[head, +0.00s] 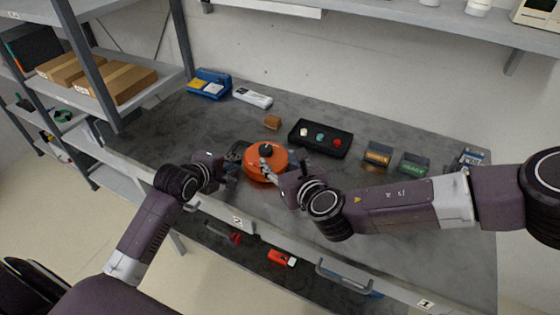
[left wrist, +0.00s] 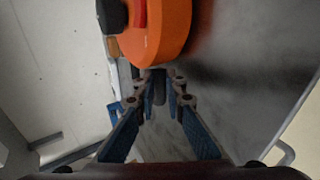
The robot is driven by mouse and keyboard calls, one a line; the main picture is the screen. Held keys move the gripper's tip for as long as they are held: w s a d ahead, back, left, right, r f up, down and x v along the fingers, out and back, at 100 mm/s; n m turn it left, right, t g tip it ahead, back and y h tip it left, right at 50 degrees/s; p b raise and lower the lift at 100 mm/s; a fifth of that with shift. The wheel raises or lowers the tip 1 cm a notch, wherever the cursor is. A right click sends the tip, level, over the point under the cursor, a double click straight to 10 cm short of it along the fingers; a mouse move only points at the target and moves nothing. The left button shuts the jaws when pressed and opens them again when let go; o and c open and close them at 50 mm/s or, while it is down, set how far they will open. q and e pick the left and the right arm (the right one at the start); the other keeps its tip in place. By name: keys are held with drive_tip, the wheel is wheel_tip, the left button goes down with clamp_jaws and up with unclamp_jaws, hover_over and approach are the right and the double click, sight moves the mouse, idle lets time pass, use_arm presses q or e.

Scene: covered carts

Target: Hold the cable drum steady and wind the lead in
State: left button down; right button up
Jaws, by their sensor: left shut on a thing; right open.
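The cable drum (head: 254,161) is a round orange reel with a black knob on top, on the grey worktop near its front edge. In the left wrist view the drum (left wrist: 168,32) fills the top middle. My left gripper (head: 238,156) is at the drum's left side. Its fingertips (left wrist: 159,78) are shut on a dark grey part below the orange body, seemingly part of the drum. My right gripper (head: 270,172) is open at the drum's front right, with its fingers close over the orange face; contact is unclear. I cannot make out the lead.
Behind the drum are a small brown block (head: 272,122) and a black tray (head: 320,139) with coloured round pieces. Orange-labelled (head: 377,153) and green-labelled (head: 413,163) boxes stand to the right. A blue bin (head: 209,83) is at the back left. An open drawer (head: 262,248) lies below the front edge.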

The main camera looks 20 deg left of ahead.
use_arm(q)
drive_tip(key=shift+r, duration=0.1)
drive_tip(key=c, duration=1.9)
unclamp_jaws()
drive_tip(key=shift+s, duration=0.1)
